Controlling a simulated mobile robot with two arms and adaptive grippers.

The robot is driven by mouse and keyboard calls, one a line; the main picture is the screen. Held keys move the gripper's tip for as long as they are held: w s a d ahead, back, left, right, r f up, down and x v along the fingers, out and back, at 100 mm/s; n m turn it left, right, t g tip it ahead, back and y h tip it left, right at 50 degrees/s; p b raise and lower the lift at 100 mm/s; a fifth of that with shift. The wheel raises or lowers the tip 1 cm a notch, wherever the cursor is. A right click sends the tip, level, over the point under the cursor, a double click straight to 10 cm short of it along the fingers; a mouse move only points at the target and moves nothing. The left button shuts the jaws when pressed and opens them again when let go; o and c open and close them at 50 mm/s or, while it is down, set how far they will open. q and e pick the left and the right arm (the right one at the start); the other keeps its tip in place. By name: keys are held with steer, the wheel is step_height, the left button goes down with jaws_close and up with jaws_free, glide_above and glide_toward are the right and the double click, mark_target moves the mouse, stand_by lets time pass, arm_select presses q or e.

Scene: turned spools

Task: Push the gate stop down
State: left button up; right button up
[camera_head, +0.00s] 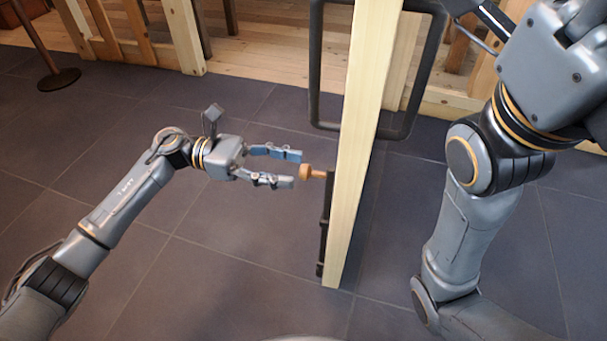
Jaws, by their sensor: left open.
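The gate (358,150) is a narrow pale wooden leaf seen nearly edge-on in the middle of the head view. The gate stop (325,228) is a dark upright bar low on its left face, with a small brown wooden knob (306,172) sticking out to the left near its top. My left gripper (288,168) is open, with its fingertips just left of the knob. I cannot tell whether a finger touches the knob.
A dark handle frame (432,70) sticks out on the gate's right side, and another dark bar (315,65) runs along its left side. A wooden railing and floor lie behind. A round dark post base (59,79) stands at the upper left. The tiled floor (215,290) in front is clear.

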mark_target(303, 171)
arm_select(q)
steer(key=shift+b+x, duration=0.45)
steer(key=shift+x, duration=1.45)
jaws_close()
